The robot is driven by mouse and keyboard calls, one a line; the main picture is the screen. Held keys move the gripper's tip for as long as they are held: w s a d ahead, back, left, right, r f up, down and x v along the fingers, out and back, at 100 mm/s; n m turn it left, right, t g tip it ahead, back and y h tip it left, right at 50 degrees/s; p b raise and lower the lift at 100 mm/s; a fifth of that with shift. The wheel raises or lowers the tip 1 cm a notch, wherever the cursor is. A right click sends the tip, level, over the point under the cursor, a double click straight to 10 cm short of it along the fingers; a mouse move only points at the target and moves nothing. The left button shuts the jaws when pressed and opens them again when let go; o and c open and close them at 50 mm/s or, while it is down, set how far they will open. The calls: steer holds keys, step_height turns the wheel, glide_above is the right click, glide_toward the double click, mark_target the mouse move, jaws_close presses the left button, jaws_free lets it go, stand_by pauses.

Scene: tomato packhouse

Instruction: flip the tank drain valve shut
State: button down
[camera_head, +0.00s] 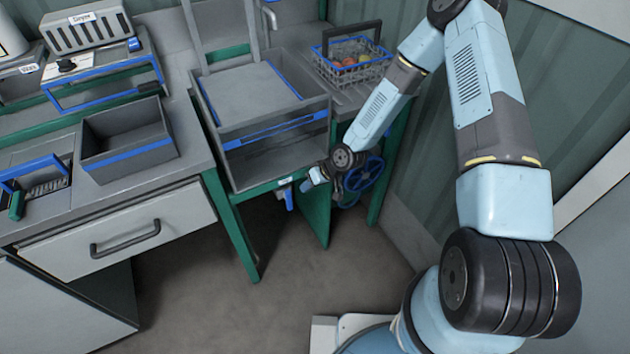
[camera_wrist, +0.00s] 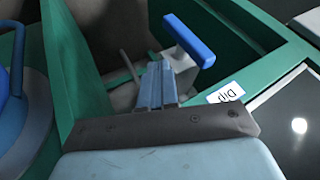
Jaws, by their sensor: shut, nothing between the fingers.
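The drain valve's blue lever (camera_head: 288,198) hangs down below the front edge of the grey, glass-fronted tank (camera_head: 262,128). In the wrist view the blue lever (camera_wrist: 190,40) stands out from a grey metal valve body (camera_wrist: 183,63), partly hidden behind my fingers. My gripper (camera_head: 308,184) is just right of the lever in the head view, under the tank's front right corner. In the wrist view my gripper's (camera_wrist: 158,68) blue fingers are shut and empty, close to the lever. I cannot tell whether they touch it.
A blue handwheel (camera_head: 367,174) is behind my wrist on the right. Green table legs (camera_head: 236,236) stand around the valve. A label reading "Dip" (camera_wrist: 226,93) is on the green rail. A wire basket (camera_head: 350,66) and grey bin (camera_head: 128,138) stand above. The floor in front is clear.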

mark_target(289, 201)
steer(key=shift+s+a, duration=0.45)
steer(key=shift+a, duration=0.25)
steer(key=shift+s+a, duration=0.45)
steer(key=shift+a, duration=0.25)
